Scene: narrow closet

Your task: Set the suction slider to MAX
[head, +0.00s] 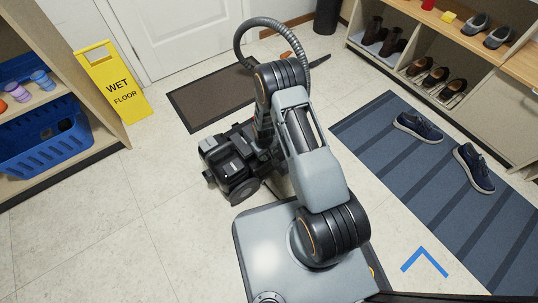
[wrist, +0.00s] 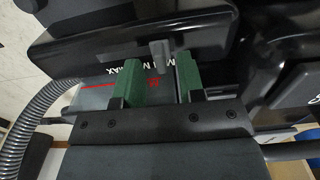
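The dark vacuum cleaner (head: 232,168) stands on the tiled floor in the head view, with my arm reaching over it. In the wrist view, the grey suction slider knob (wrist: 160,52) stands up from the machine's black housing. My gripper (wrist: 158,80) has two green fingertips, spread apart with the knob in the gap between them. It looks open, and I see no clear contact with the knob. White lettering, partly reading MAX, shows near the left fingertip. Letters near the right fingertip are mostly covered. In the head view my arm hides the slider and gripper.
A ribbed hose (head: 270,24) arches up behind the machine. A yellow wet-floor sign (head: 112,80) and a shelf with a blue basket (head: 45,138) stand left. A striped rug (head: 400,150) with shoes lies right. The left foreground floor is clear.

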